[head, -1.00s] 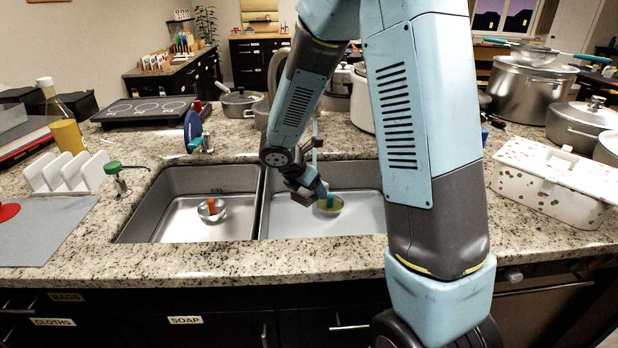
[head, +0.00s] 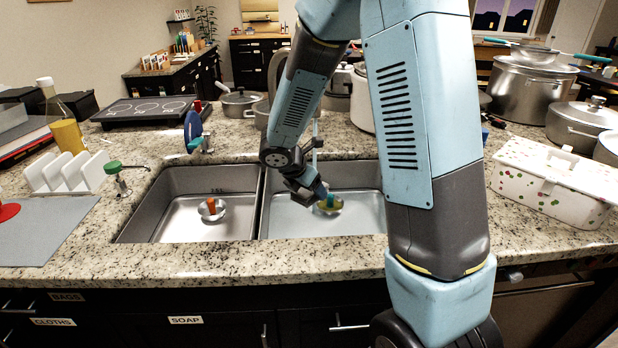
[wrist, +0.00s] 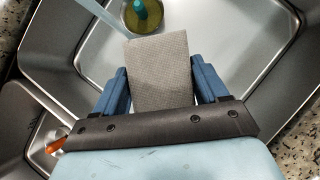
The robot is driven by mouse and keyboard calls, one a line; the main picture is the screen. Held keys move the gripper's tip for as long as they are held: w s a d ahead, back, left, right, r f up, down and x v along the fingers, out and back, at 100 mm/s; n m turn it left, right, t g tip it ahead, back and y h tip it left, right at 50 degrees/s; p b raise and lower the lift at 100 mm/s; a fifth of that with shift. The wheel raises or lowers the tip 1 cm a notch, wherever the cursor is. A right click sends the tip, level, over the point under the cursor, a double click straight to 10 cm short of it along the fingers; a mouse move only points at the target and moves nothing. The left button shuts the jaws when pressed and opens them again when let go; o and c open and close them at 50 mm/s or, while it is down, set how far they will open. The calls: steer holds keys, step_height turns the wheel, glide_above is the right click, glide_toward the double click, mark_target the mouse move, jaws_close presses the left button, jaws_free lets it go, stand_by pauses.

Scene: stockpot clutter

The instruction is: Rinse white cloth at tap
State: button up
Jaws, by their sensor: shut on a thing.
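My gripper (wrist: 160,90) is shut on a flat cloth (wrist: 160,72), which looks grey-beige in the wrist view and stands out between the blue fingers. In the head view my gripper (head: 304,196) is low over the right sink basin (head: 285,222); the cloth is hard to make out there. A thin pale-blue water stream (head: 314,138) falls beside my wrist. In the wrist view the stream (wrist: 100,14) reaches the cloth's upper left corner; I cannot tell how much of the cloth it wets. The tap's outlet is hidden behind my arm.
The right basin has a yellowish drain dish with a teal plug (wrist: 140,14); the left basin (head: 175,222) has an orange plug (head: 211,206). A spotted white box (head: 550,180) stands right.

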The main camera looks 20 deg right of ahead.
stand_by(0.3)
steer(key=s+r, duration=0.4)
steer(key=s, duration=0.1)
steer(key=shift+a, duration=0.4)
steer(key=shift+w, duration=0.15)
stand_by(0.5)
